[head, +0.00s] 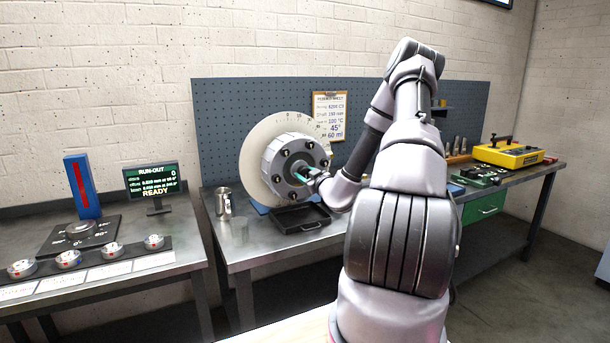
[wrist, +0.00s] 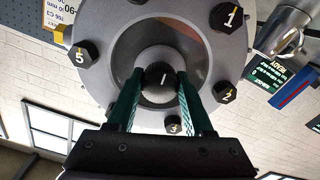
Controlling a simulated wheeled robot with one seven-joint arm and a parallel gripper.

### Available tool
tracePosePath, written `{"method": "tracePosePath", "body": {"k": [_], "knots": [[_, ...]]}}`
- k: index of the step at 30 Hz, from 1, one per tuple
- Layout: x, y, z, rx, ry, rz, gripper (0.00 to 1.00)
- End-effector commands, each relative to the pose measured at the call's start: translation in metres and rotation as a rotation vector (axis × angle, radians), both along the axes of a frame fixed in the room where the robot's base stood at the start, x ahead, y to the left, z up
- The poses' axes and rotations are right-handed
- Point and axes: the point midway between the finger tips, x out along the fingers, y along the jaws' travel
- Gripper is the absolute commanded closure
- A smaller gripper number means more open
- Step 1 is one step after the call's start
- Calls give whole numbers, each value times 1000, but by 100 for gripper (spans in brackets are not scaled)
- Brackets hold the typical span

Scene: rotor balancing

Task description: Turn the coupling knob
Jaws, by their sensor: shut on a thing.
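The coupling knob (wrist: 160,80) is a dark round knob with a white mark, at the centre of the grey rotor hub (head: 290,145). In the wrist view the hub (wrist: 215,60) carries numbered dark bolts around the knob; 1, 2, 3 and 5 are readable. My gripper (wrist: 160,90) has its two green fingers on either side of the knob, shut on it. In the head view my gripper (head: 303,175) reaches the hub's centre from the right, and the knob is hidden there. A pale graduated disc (head: 252,150) stands behind the hub.
A black tray (head: 300,218) lies below the rotor on the metal bench. A metal cup (head: 223,202) stands left of it. A run-out screen (head: 152,180) reading READY is on the left table. A yellow case (head: 507,153) and tools are at the right.

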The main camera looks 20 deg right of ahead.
Motion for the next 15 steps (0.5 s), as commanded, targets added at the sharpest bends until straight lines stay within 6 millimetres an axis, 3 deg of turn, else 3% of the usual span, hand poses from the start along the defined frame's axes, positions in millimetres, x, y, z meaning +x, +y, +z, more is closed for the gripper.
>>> {"method": "tracePosePath", "body": {"k": [15], "knots": [[-1,0,-1,103,7,0,100]]}}
